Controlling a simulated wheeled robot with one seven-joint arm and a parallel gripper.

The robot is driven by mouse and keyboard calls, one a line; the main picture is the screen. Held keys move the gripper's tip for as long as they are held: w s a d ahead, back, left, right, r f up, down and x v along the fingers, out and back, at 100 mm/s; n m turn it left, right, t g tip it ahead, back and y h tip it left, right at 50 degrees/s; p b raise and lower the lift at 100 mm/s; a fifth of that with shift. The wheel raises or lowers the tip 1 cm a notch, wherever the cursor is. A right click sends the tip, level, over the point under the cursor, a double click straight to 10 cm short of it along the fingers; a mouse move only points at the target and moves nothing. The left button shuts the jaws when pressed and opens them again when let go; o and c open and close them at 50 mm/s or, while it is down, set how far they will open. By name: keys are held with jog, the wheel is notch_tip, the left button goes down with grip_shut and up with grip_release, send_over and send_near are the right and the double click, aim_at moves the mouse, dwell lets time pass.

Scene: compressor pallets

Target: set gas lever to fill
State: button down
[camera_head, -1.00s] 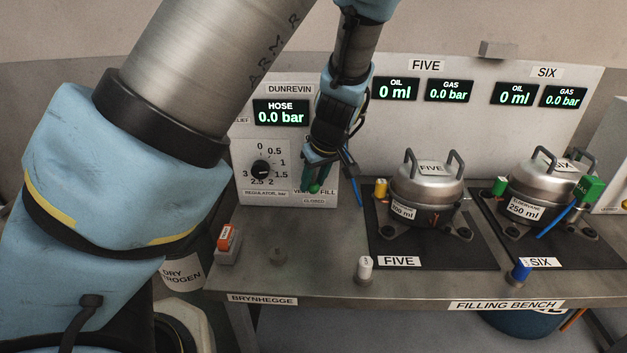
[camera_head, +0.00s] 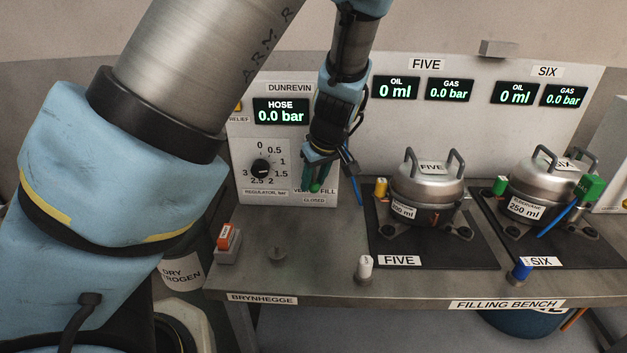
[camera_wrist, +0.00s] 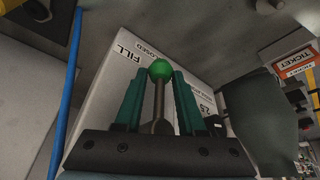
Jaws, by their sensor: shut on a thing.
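The gas lever, with a green ball knob (camera_head: 315,187) on a thin metal stem, is on the grey DUNREVIN panel (camera_head: 236,160). In the head view the knob shows just above the CLOSED label, between the VENT label, partly covered, and FILL (camera_head: 328,192). My gripper (camera_head: 317,178) is at the lever, its teal fingers shut on it. In the wrist view the stem stands between my two fingers (camera_wrist: 161,90), with the green knob (camera_wrist: 160,69) at their tips. The FILL and CLOSED labels show beyond the knob there. The lever's exact angle is hard to tell.
The regulator dial (camera_head: 261,168) is left of the lever, below the HOSE display reading 0.0 bar (camera_head: 281,112). A blue hose hangs close to my gripper's right. Compressors FIVE (camera_head: 428,185) and SIX (camera_head: 540,190) stand on dark mats to the right. The bench front left holds an orange-topped block (camera_head: 227,238).

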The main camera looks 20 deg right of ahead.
jog(key=shift+f+b, duration=0.1)
jog(key=shift+b, duration=0.2)
jog(key=h+b, duration=0.1)
jog(key=b, duration=0.1)
jog(key=d+g+h+b, duration=0.1)
jog(key=b, duration=0.1)
jog(key=shift+s+f+b, duration=0.15)
jog(key=shift+s+b, duration=0.05)
jog(key=shift+b, duration=0.1)
jog(key=h+b, duration=0.1)
jog(key=b, duration=0.3)
jog(key=d+r+g+h+b, duration=0.1)
jog(key=h+b, duration=0.1)
jog(key=b, duration=0.3)
jog(key=s+d+n+g+h+b, duration=0.1)
jog(key=h+b, duration=0.1)
jog(key=b, duration=0.3)
jog(key=shift+r, duration=0.35)
jog(key=shift+d+r, duration=0.1)
jog(key=shift+r, duration=0.05)
jog(key=c, duration=0.8)
grip_release()
jog(key=shift+s, duration=0.1)
